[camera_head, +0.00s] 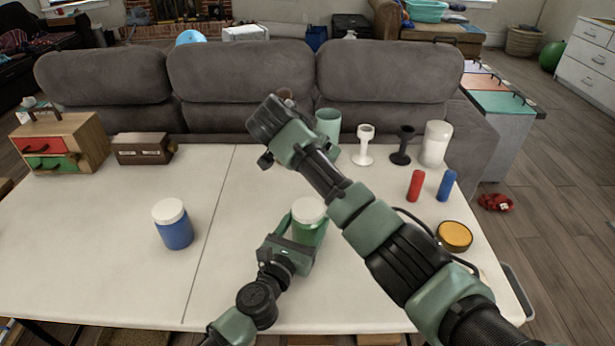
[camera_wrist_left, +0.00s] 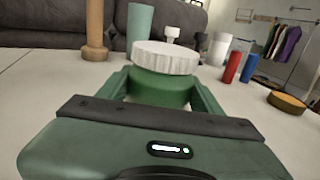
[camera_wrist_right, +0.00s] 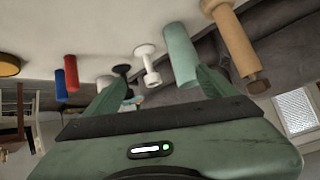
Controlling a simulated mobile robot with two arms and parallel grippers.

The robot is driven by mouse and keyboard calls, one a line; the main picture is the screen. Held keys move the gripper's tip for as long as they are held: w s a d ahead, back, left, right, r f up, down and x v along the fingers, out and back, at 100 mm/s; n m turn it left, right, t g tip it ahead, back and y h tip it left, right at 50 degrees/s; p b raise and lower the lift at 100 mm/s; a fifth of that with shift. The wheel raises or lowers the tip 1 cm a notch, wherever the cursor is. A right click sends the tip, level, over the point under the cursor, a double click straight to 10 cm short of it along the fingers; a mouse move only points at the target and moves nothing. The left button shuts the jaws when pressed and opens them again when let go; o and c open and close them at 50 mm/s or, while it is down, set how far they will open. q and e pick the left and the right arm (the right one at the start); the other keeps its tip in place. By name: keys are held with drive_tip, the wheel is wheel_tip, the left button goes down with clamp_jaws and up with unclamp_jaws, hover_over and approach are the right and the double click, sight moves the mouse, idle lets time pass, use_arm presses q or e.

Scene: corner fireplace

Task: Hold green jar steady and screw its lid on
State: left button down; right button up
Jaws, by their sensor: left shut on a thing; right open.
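The green jar (camera_head: 309,233) stands on the table with a white ribbed lid (camera_head: 309,210) sitting on its top. How tightly the lid is seated cannot be told. My left gripper (camera_head: 306,236) is shut around the jar's body below the lid. In the left wrist view, the jar (camera_wrist_left: 160,90) is between the two fingers and the lid (camera_wrist_left: 166,57) looks level. My right gripper (camera_head: 268,130) is up above the table's back edge, beyond the jar and away from the lid. In the right wrist view, its fingers (camera_wrist_right: 160,82) are apart with nothing gripped.
A blue jar with a white lid (camera_head: 173,224) stands left. A green cup (camera_head: 328,124), white holder (camera_head: 364,145), black holder (camera_head: 402,145) and white canister (camera_head: 435,143) line the back. Red (camera_head: 415,186) and blue (camera_head: 446,185) cylinders stand right. A wooden post (camera_wrist_left: 95,30) is near the cup.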

drive_tip(key=w+a+r+n+t+y, duration=0.35)
drive_tip(key=a+r+n+t, duration=0.2)
drive_tip(key=r+n, duration=0.4)
drive_tip(key=w+a+r+n+t+y, duration=0.35)
drive_tip(key=a+r+n+t, duration=0.2)
drive_tip(key=r, duration=0.65)
drive_tip(key=s+a+r+n+g+y, duration=0.1)
drive_tip(key=s+a+n+g+y, duration=0.3)
drive_tip(key=a+n+y, duration=0.55)
drive_tip(key=s+a+r+n+g+y, duration=0.1)
drive_tip(key=s+a+n+g+y, duration=0.35)
drive_tip(key=n, duration=1.05)
drive_tip(key=s+d+f+n+g+h, duration=0.1)
drive_tip(key=s+f+n+g+h, duration=0.3)
drive_tip(key=f+n, duration=0.3)
drive_tip(key=s+d+f+n+g+h, duration=0.1)
drive_tip(key=s+f+n+g, duration=0.35)
drive_tip(key=f+n, duration=0.35)
drive_tip(key=d+f+n+g+h, duration=0.1)
drive_tip(key=d+f+n+h, duration=0.1)
drive_tip(key=d, duration=0.5)
drive_tip(key=s+d+f+n+g+h, duration=0.1)
drive_tip(key=d+f+n+h, duration=0.1)
drive_tip(key=d+h, duration=0.3)
drive_tip(key=s+d+f+n+g+h, duration=0.1)
drive_tip(key=d+f+n+h, duration=0.2)
drive_tip(key=d, duration=0.6)
drive_tip(key=shift+s+d+f+h, duration=0.1)
drive_tip(key=shift+d+f+h, duration=0.05)
drive_tip(key=shift+f+h, duration=0.7)
